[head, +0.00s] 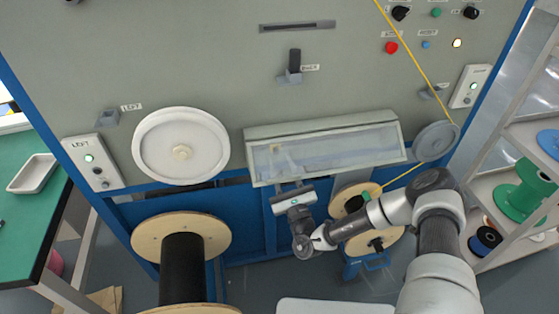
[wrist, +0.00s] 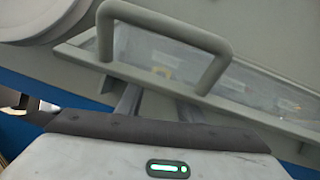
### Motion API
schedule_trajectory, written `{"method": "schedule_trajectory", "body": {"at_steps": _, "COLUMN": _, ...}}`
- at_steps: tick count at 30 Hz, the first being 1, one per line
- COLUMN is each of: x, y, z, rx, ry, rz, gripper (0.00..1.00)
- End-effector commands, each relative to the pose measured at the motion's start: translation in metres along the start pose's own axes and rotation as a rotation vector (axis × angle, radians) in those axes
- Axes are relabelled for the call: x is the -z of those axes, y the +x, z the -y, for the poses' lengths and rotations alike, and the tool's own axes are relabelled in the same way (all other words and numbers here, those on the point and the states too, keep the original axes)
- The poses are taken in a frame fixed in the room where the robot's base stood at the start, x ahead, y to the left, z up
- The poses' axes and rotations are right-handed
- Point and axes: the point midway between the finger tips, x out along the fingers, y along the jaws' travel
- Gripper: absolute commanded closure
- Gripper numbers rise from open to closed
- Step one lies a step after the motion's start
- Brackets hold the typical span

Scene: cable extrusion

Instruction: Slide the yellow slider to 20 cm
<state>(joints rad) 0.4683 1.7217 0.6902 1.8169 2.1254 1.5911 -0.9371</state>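The case (head: 325,122) has a grey frame and a clear front. A grey U-shaped handle (wrist: 172,28) stands out from its lower edge. My gripper (head: 290,185) is just below the case's lower left part. In the wrist view its two fingers (wrist: 158,106) are apart, reaching toward the handle with nothing visible between them. Whether they touch the handle is unclear.
A white wheel (head: 181,145) is left of the case and a grey pulley (head: 436,141) right, carrying a yellow cable (head: 412,58). Large wooden spools (head: 181,232) stand below. A green table (head: 30,225) is left, a shelf with spools (head: 522,195) right.

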Motion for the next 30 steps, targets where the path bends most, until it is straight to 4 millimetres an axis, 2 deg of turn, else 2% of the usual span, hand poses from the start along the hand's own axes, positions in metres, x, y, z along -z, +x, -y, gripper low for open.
{"method": "schedule_trajectory", "body": {"at_steps": 15, "x": 0.001, "y": -0.119, "z": 0.000, "rx": 0.001, "ry": 0.002, "rz": -0.005, "gripper": 0.66}}
{"method": "schedule_trajectory", "body": {"at_steps": 18, "x": 0.001, "y": -0.138, "z": 0.000, "rx": 0.002, "ry": 0.002, "rz": -0.003, "gripper": 0.66}}
{"method": "schedule_trajectory", "body": {"at_steps": 24, "x": 0.000, "y": -0.160, "z": 0.000, "rx": 0.001, "ry": 0.000, "rz": -0.002, "gripper": 0.66}}
{"method": "schedule_trajectory", "body": {"at_steps": 30, "x": 0.000, "y": -0.165, "z": 0.000, "rx": 0.000, "ry": 0.000, "rz": -0.001, "gripper": 0.66}}
